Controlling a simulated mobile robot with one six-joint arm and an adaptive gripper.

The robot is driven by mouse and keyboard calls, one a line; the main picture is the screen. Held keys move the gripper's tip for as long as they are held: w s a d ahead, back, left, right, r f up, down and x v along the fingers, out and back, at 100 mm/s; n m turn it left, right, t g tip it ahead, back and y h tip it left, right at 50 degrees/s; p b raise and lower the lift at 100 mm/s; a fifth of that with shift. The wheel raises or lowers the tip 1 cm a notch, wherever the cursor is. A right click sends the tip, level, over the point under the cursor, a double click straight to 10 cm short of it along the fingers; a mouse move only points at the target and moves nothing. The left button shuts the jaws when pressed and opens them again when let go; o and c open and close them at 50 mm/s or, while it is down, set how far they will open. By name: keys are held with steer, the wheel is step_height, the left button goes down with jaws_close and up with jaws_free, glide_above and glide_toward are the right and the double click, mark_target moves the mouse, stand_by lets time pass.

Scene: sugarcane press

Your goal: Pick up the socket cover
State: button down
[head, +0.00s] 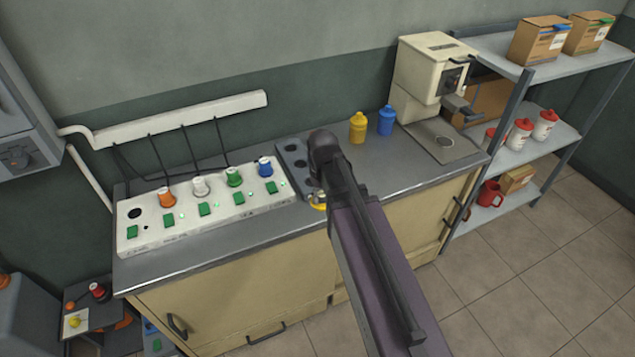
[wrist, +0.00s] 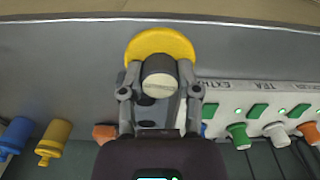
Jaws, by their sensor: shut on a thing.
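The socket cover (wrist: 161,40) appears to be a yellow round disc with a dark stub that has a pale end. In the wrist view the stub sits between the fingers of my gripper (wrist: 159,74), which is shut on it. The disc shows beyond the fingertips. In the head view only a small yellow part of the cover (head: 318,205) shows beside my arm, near the counter's front edge. My arm hides most of the gripper there. I cannot tell whether the cover touches the counter.
A white socket panel (head: 205,222) with coloured plugs and green switches lies left on the counter. One round hole at its left end is empty. A grey holed rack (head: 288,153) is close to my arm. Yellow (head: 358,128) and blue (head: 387,121) bottles stand behind.

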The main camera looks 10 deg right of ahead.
steer(key=shift+s+r, duration=0.1)
steer(key=shift+s, duration=1.05)
